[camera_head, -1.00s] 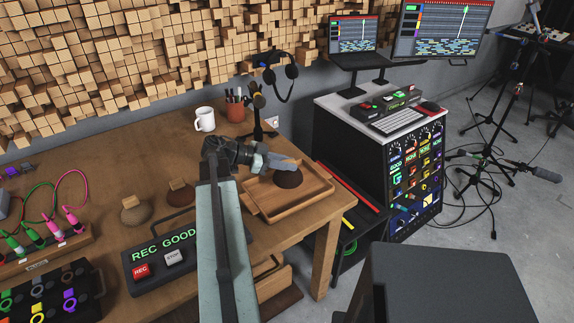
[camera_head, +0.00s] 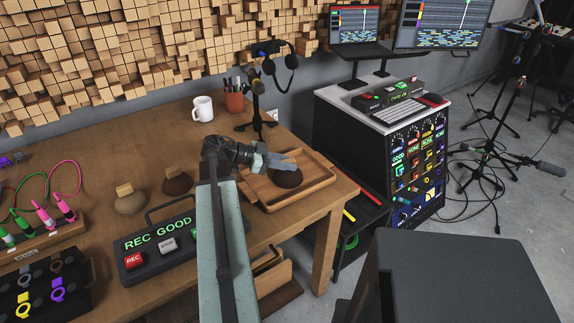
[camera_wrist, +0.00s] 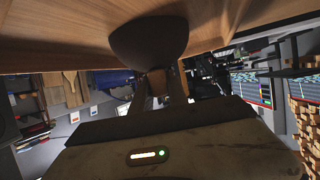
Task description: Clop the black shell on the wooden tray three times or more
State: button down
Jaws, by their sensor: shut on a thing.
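The black shell (camera_head: 288,179) is a dark, rounded half-shell, held over the inside of the wooden tray (camera_head: 325,181) at the table's right end. My gripper (camera_head: 281,163) is shut on the shell's handle. In the wrist view the handle (camera_wrist: 157,82) sits between my fingers, and the bowl-shaped shell (camera_wrist: 150,38) is against or very close to the tray's wooden surface. I cannot tell whether they touch. The fingers partly hide the shell's top in the head view.
A tan shell (camera_head: 130,202) and a brown shell (camera_head: 177,182) stand left on the table. The REC GOOD box (camera_head: 160,240) lies left of my arm.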

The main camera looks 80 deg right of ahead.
jog(key=shift+r+p, duration=2.65)
jog(key=shift+r, duration=0.05)
jog(key=shift+f, duration=0.15)
